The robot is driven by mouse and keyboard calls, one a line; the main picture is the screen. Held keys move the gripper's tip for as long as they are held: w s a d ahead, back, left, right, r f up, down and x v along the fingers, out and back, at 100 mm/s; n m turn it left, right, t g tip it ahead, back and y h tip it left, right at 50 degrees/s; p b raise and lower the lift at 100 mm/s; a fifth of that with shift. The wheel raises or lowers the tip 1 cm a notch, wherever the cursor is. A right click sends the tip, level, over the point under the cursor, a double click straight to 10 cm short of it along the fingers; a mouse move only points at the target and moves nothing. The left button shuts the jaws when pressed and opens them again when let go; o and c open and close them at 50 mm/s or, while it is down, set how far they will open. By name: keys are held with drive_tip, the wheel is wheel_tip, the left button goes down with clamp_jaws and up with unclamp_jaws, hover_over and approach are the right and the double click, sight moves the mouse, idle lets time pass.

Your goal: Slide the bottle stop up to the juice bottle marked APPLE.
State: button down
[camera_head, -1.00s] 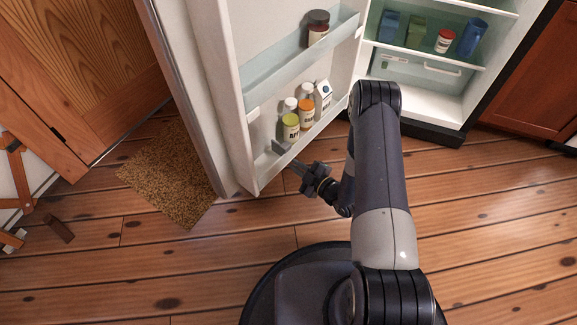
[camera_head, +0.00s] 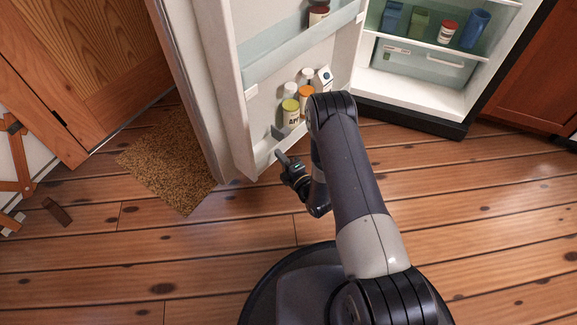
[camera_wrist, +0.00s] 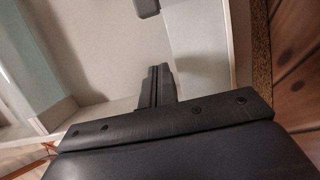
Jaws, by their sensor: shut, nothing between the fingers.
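The juice bottle with a yellow-green cap and a partly readable label starting "AP" (camera_head: 290,114) stands upright in the fridge door's lower shelf. The bottle stop (camera_head: 277,132) is a small dark grey piece in the same shelf, just left of that bottle and nearer the door's free end. A dark block at the top of the wrist view (camera_wrist: 147,7) looks like the stop. My gripper (camera_head: 281,156) is shut and empty, just outside the shelf's front rim below the stop. Its closed fingers (camera_wrist: 158,84) point towards the dark block, with a visible gap between.
An orange-capped bottle (camera_head: 305,96), a white-capped bottle (camera_head: 308,76) and a carton (camera_head: 323,78) stand further along the shelf (camera_head: 262,158). The open fridge (camera_head: 410,100) is to the right. A brown mat (camera_head: 170,165) lies left of the door.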

drive_tip(key=shift+w+d+b, duration=0.15)
drive_tip(key=shift+w+b, duration=0.5)
drive_tip(key=shift+w, duration=0.9)
drive_tip(key=shift+w+d+b, duration=0.15)
drive_tip(key=shift+w+b, duration=0.45)
drive_tip(key=shift+w, duration=0.9)
drive_tip(key=w+d, duration=0.3)
drive_tip(key=shift+w, duration=0.15)
drive_tip(key=p, duration=0.4)
approach(289, 132)
drive_tip(key=shift+v, duration=1.05)
